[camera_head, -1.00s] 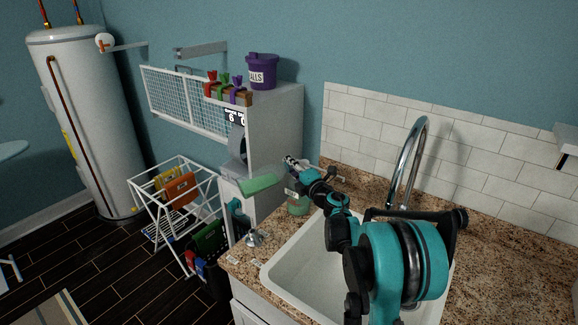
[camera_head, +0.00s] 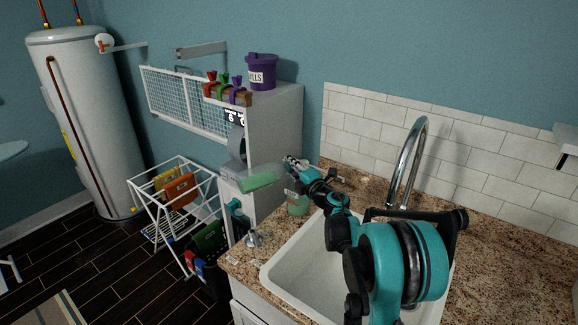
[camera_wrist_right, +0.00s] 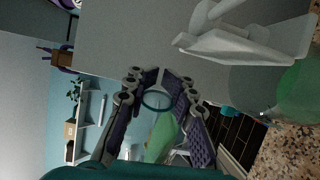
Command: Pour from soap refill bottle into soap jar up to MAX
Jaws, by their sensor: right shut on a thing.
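My right gripper (camera_head: 292,164) is shut on the soap refill bottle (camera_head: 262,179), a clear bottle with pale green liquid. The bottle lies nearly on its side, sticking out to the left of the gripper. In the right wrist view the bottle (camera_wrist_right: 161,138) shows green beyond the fingers (camera_wrist_right: 165,115). The soap jar (camera_head: 297,207) stands on the counter below the gripper, clear with green soap low in it. It shows large at the right of the wrist view (camera_wrist_right: 298,92). The MAX mark is not readable, and I cannot make out a stream. My left gripper is not in view.
A white sink (camera_head: 290,265) with a tall chrome faucet (camera_head: 408,165) lies right of the jar, set in a granite counter (camera_head: 500,240). A grey cabinet (camera_head: 272,135) stands behind, with a purple bucket (camera_head: 261,72) on top. A drying rack (camera_head: 175,200) stands left.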

